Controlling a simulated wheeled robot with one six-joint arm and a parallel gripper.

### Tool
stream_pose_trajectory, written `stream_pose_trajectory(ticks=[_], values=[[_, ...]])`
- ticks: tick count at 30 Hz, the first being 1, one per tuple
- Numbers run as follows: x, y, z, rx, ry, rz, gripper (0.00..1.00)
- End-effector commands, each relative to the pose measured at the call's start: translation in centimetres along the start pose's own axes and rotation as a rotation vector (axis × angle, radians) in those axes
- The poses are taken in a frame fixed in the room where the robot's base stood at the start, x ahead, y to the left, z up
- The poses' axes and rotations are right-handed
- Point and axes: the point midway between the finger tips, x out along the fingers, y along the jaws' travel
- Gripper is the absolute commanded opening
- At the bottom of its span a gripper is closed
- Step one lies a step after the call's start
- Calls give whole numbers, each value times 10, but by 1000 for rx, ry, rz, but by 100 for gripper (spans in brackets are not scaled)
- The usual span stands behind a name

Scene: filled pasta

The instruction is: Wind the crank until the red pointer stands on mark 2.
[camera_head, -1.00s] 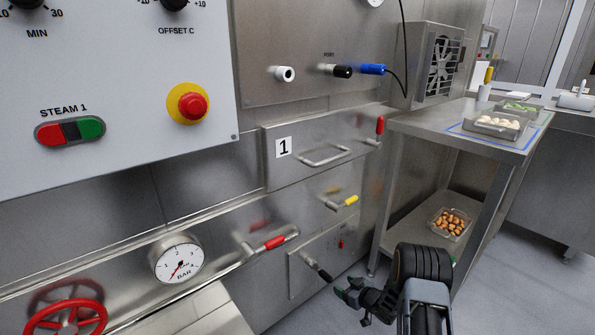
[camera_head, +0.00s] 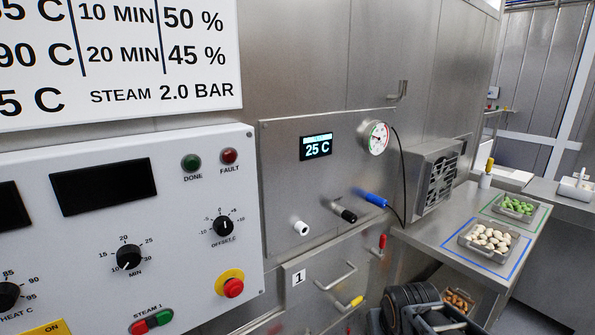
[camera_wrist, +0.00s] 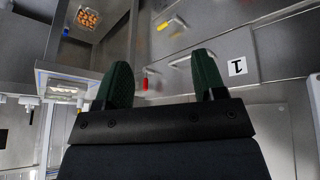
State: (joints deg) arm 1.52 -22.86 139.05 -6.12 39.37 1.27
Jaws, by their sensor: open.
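My gripper (camera_wrist: 163,80) is open and empty in the wrist view, with its two green fingers well apart and pointing at the steel front. In the head view only my dark arm shows at the bottom right. The bar gauge with the red pointer and the red handwheel are out of sight in both current views. A small round dial (camera_head: 378,138) with a coloured rim is on the upper steel panel; its pointer is too small to read. I cannot tell which part is the crank.
A drawer labelled 1 (camera_head: 298,277) lies below the panel, with a yellow-grip handle (camera_head: 350,303) and a red-grip lever (camera_head: 383,241) nearby. The steel side table (camera_head: 440,232) on the right carries trays of white pieces (camera_head: 488,239) and green pieces (camera_head: 518,206).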

Motion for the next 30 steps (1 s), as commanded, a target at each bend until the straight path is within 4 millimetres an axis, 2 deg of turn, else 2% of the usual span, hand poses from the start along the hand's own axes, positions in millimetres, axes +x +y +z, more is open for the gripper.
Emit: stream_pose_trajectory(ticks=[1, 3, 7, 12, 27, 30], values=[[-30, -4, 4, 6, -20, -20, 64], [-46, -10, 16, 15, -54, -45, 64], [-64, -16, 30, 22, -94, -77, 64], [-69, -20, 37, 23, -111, -90, 64], [-68, -19, 36, 24, -110, -89, 64], [-68, -19, 36, 24, -110, -88, 56]])
